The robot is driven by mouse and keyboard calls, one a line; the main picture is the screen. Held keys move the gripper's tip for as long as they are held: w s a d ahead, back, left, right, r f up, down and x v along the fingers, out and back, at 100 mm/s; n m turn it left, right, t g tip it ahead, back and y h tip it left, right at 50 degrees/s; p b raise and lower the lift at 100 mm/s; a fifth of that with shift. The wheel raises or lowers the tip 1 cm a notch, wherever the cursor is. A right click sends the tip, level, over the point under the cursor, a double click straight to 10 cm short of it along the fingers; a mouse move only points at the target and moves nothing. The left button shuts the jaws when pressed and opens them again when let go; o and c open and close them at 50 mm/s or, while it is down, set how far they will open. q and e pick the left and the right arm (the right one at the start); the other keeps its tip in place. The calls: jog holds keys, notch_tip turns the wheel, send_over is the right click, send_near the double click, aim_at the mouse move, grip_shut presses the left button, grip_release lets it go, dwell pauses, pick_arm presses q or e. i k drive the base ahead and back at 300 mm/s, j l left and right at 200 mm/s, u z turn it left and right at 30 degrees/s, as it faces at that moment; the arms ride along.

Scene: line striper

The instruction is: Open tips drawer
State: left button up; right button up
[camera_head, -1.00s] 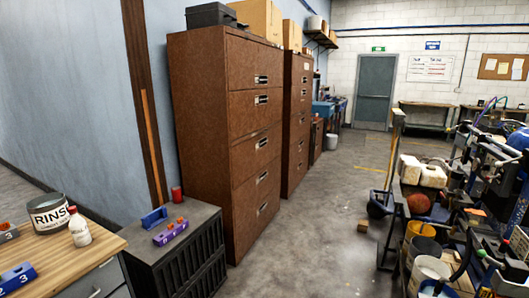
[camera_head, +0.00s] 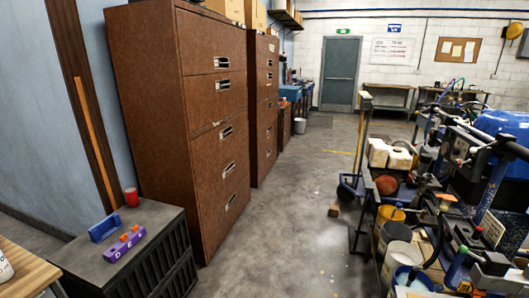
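A tall brown cabinet (camera_head: 150,110) stands against the left wall, with several stacked drawers facing right. Its drawer fronts look closed, each with a silver handle, such as the top one (camera_head: 222,62). A second brown drawer cabinet (camera_head: 261,120) stands just behind it, also closed. A low black cabinet (camera_head: 175,262) stands in front of the near one, with its ribbed front facing right. No label for tips is readable, so I cannot tell which drawer holds them. Neither of my grippers is in view.
A purple holder (camera_head: 124,244), a blue holder (camera_head: 104,228) and a red cup (camera_head: 131,197) sit on the black cabinet. A wooden-topped bench (camera_head: 25,270) is at lower left. The grey floor (camera_head: 285,235) between cabinets and the cluttered equipment on the right is mostly clear.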

aim_at(210, 150)
jog(key=i, duration=1.05)
jog(key=i+l+u, duration=0.1)
jog(key=i, duration=1)
jog(key=i+l, duration=0.1)
jog(key=i, duration=0.95)
